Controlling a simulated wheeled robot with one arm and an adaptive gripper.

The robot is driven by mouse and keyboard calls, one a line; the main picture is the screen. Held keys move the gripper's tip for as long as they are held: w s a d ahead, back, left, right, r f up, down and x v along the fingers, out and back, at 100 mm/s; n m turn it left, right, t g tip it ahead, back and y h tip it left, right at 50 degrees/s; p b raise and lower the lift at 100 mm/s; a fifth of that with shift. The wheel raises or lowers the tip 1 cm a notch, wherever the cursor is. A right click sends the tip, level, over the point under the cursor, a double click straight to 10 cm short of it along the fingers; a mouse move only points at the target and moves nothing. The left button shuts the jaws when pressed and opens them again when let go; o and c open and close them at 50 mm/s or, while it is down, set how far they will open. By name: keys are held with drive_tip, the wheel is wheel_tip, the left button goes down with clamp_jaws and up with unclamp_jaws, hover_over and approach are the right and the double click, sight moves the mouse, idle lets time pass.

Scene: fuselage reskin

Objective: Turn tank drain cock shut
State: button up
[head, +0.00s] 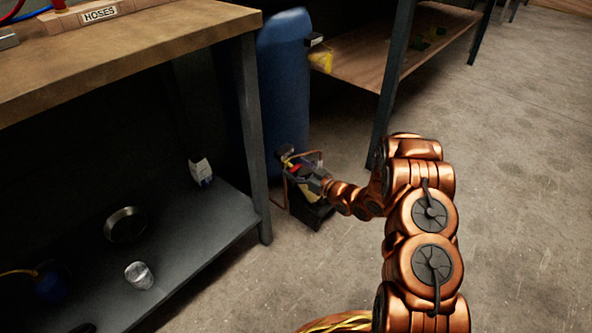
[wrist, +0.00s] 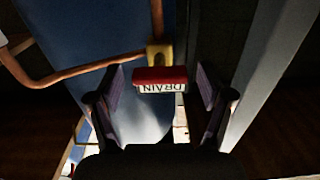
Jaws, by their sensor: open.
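The drain cock's red handle (wrist: 160,76) shows in the wrist view with a white DRAIN label, which reads upside down. It lies crosswise in front of a brass valve body (wrist: 160,54) on a copper pipe (wrist: 80,73). My gripper (wrist: 160,110) is open, with one finger on each side of the handle and a gap at both ends. In the head view my gripper (head: 308,184) reaches low beside the blue tank (head: 284,85), and the red handle (head: 296,168) is partly hidden there.
A workbench (head: 130,45) with a lower shelf (head: 185,230) stands at the left; its leg (head: 254,140) is close to the tank. Another shelf unit (head: 345,62) stands behind my arm. The concrete floor (head: 520,170) at the right is clear.

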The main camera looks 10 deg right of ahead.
drive_tip(key=shift+w+a, duration=0.15)
drive_tip(key=shift+w, duration=0.1)
drive_tip(key=shift+c, duration=0.2)
drive_tip(key=c, duration=1.1)
drive_tip(key=shift+r, duration=0.1)
drive_tip(key=shift+c, duration=0.2)
